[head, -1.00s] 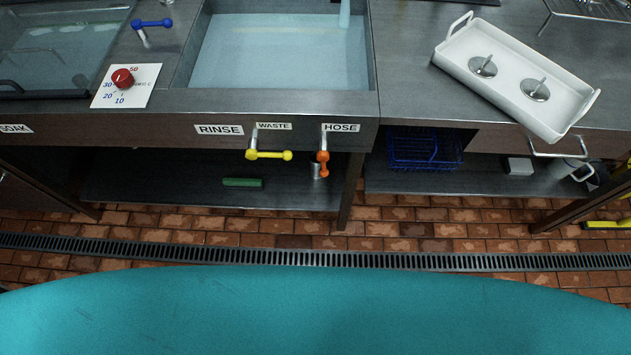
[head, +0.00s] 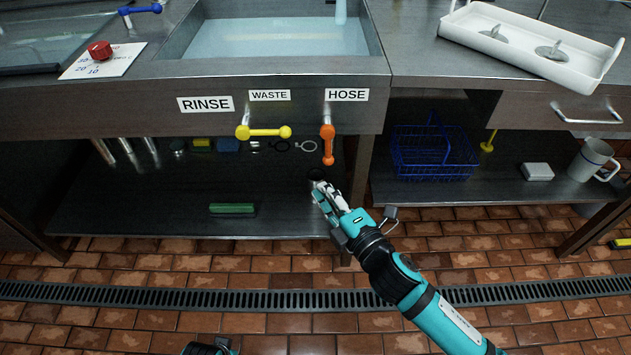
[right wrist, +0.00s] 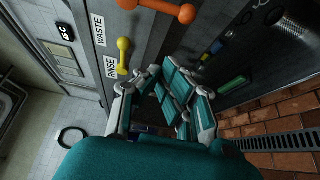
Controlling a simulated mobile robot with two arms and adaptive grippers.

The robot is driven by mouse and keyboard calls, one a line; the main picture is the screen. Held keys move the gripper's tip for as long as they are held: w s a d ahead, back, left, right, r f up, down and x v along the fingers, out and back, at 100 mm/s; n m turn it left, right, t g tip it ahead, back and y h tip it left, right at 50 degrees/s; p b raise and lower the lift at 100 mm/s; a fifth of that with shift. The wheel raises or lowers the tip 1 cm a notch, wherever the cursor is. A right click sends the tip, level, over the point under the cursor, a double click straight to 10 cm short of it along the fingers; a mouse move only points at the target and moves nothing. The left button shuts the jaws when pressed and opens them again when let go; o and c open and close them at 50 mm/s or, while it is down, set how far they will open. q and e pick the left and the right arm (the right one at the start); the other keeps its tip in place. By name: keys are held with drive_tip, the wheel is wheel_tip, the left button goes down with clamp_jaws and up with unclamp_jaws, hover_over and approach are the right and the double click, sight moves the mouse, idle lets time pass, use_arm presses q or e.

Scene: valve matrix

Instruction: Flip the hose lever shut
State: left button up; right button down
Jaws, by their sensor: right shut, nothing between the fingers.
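The orange hose lever (head: 328,146) hangs straight down from its pipe under the HOSE label (head: 347,95) on the sink front. Part of it shows at the top of the right wrist view (right wrist: 165,9). My right gripper (head: 324,190) is shut and empty. In the head view its fingertips are just below the lever's lower end, with a small gap, pointing up and left. In the right wrist view the teal fingers (right wrist: 172,92) are below the lever and do not touch it. A small dark and teal part of my left arm shows at the bottom edge of the head view.
The yellow waste lever (head: 264,132) lies crosswise left of the orange one, close by. The sink shelf (head: 130,205) below holds a green block (head: 232,209) and small items. A blue wire basket (head: 433,152) stands to the right beyond the table leg.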

sight(328, 146)
drive_tip(key=shift+s+a+r+y, duration=0.2)
drive_tip(key=shift+r+y, duration=0.1)
drive_tip(key=shift+r, duration=0.1)
use_arm(q)
drive_tip(key=r, duration=0.2)
drive_tip(key=w+r+b, duration=0.1)
drive_tip(key=r, duration=0.1)
use_arm(e)
drive_tip(key=w+a, duration=0.1)
drive_tip(key=w, duration=0.8)
drive_tip(key=shift+w, duration=0.2)
